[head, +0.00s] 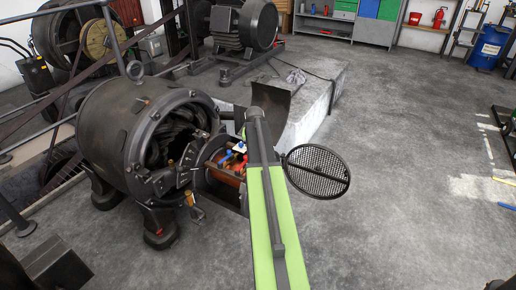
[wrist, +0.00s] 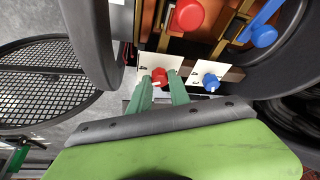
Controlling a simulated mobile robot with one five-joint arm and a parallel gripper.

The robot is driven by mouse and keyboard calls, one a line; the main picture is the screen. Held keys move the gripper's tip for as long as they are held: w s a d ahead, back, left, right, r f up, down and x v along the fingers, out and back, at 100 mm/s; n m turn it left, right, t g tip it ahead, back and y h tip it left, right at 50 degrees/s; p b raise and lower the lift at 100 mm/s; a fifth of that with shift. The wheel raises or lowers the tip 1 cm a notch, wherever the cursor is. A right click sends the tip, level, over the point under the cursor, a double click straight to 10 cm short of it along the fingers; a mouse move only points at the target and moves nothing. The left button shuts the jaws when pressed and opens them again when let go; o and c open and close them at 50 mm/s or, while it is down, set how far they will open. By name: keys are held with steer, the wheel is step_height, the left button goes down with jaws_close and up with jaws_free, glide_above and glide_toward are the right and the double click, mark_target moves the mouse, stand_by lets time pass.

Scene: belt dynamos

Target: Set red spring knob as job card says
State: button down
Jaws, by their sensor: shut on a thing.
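In the wrist view, my gripper (wrist: 160,80) has its two green fingers closed on either side of a small red knob (wrist: 158,76). The red knob sits in front of a white plate (wrist: 147,62) with small dark marks too fine to read. A pale pointer mark shows on the knob. I cannot make out a job card in either view.
A blue knob (wrist: 211,84) on its own white plate stands close to the right of the gripper. Larger red (wrist: 188,14) and blue (wrist: 263,36) round ends lie just beyond. A round mesh cover (head: 317,171) hangs open at the right.

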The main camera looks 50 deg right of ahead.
steer(key=m, duration=0.2)
steer(key=m+g, duration=0.1)
steer(key=m, duration=0.1)
steer(key=shift+w+a+m+g+h, duration=0.15)
steer(key=shift+w+m+g+h, duration=0.05)
steer(key=shift+m+g+h, duration=0.1)
stand_by(0.5)
steer(key=c, duration=1.2)
jaws_free()
steer(key=p+v, duration=1.6)
steer(key=v, duration=0.1)
steer(key=shift+a, duration=0.2)
steer(key=shift+w+r, duration=0.1)
